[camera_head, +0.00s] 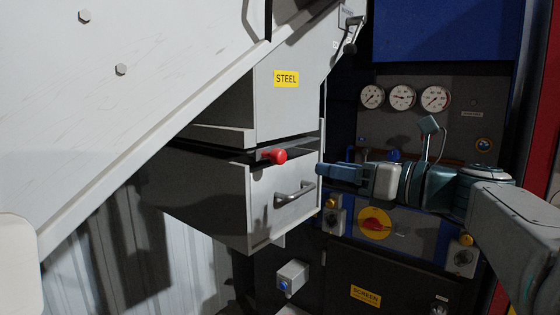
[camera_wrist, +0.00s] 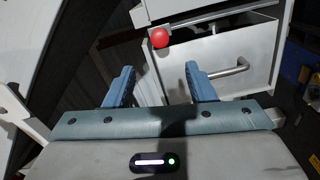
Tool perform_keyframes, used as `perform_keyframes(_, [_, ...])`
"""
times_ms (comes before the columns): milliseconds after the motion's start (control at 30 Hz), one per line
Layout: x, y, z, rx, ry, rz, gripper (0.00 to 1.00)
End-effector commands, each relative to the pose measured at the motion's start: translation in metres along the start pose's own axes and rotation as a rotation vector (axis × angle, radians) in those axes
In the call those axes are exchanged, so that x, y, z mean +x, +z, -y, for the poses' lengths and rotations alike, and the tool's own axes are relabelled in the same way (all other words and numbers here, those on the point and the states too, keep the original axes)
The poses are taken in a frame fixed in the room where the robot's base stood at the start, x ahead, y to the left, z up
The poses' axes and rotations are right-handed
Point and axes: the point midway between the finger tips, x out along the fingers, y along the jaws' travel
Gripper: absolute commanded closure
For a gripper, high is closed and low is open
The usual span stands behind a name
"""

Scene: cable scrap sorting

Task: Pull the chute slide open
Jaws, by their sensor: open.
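The chute slide shows as a dark gap and thin plate under the grey chute box (camera_head: 290,105) with the yellow STEEL label. Its red knob (camera_head: 277,156) sticks out at the front, and the knob also shows in the wrist view (camera_wrist: 159,38). My gripper (camera_head: 322,169) is to the right of the knob, apart from it. In the wrist view its blue fingers (camera_wrist: 159,68) are spread and empty, with the knob ahead of the space between them. How far the slide reaches inside is hidden.
Just below the knob is a grey drawer (camera_head: 262,205) with a metal handle (camera_head: 295,194), close to my fingers. Behind my arm stands a panel with gauges (camera_head: 403,97) and a red-yellow switch (camera_head: 374,224). A sloped white panel (camera_head: 120,110) fills the left.

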Motion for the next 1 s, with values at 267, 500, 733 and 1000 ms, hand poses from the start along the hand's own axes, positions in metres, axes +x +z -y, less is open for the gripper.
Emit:
perform_keyframes(267, [0.038, 0.004, 0.0, 0.012, 0.003, 0.005, 0.5])
perform_keyframes(500, [0.09, 0.004, 0.0, 0.012, 0.002, 0.005, 0.5])
perform_keyframes(733, [0.125, 0.003, 0.0, 0.009, 0.0, 0.006, 0.5])
perform_keyframes(1000, [0.136, 0.003, 0.0, 0.008, 0.0, 0.006, 0.5])
